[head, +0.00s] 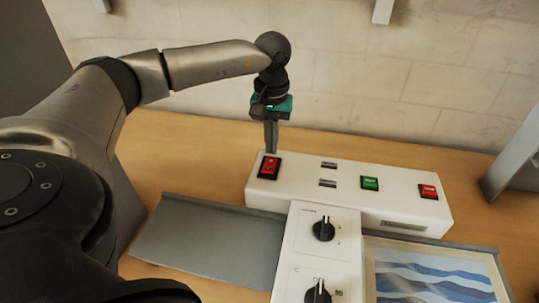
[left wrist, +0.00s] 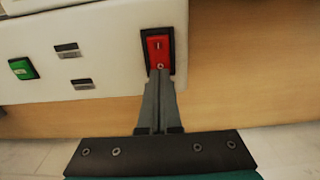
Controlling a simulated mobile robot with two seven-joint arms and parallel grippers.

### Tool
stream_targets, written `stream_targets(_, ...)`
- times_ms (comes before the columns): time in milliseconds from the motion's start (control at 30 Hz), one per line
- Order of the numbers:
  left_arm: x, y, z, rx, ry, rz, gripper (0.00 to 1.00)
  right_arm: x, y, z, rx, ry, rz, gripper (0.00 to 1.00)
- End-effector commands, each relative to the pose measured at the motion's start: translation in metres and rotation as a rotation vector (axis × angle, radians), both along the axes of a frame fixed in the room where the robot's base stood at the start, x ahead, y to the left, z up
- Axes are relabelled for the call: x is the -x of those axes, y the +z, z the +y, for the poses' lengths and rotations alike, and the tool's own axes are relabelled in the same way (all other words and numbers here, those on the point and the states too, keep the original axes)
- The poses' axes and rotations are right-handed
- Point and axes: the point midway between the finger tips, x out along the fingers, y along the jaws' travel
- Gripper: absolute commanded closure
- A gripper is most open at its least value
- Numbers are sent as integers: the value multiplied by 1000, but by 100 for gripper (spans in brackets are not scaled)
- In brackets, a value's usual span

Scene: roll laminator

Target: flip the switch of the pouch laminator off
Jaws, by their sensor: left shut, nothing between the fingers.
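The white pouch laminator (head: 335,200) stands on the wooden table. A red rocker switch (head: 269,167) in a black frame sits at the left end of its top. The same switch (left wrist: 158,50) shows close up in the left wrist view, with an I mark and an O mark. My left gripper (head: 270,150) is shut and empty, pointing down at the switch's far edge. In the left wrist view its closed fingertips (left wrist: 159,74) are at the O end of the switch. I cannot tell whether they touch it. My right gripper is out of view.
A green switch (head: 370,184) and another red switch (head: 428,191) are further right on the laminator. Two dark knobs (head: 324,229) are on the front panel. A grey tray (head: 205,245) extends left; a blue-patterned sheet (head: 430,277) lies at right.

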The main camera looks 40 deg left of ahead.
Motion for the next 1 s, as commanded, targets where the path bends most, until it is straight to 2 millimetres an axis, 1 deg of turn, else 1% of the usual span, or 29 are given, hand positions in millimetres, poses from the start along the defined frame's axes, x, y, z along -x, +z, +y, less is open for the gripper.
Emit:
stream_targets(33, 0, 7, 0, 0, 0, 0, 100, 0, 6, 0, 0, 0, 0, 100)
stream_targets(500, 0, 44, 0, 0, 0, 0, 100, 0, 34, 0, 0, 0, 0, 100)
stream_targets(600, 0, 47, 0, -1, 0, 0, 100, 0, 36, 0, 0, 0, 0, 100)
stream_targets(1000, 0, 45, 0, -1, 0, 0, 100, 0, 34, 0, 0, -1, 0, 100)
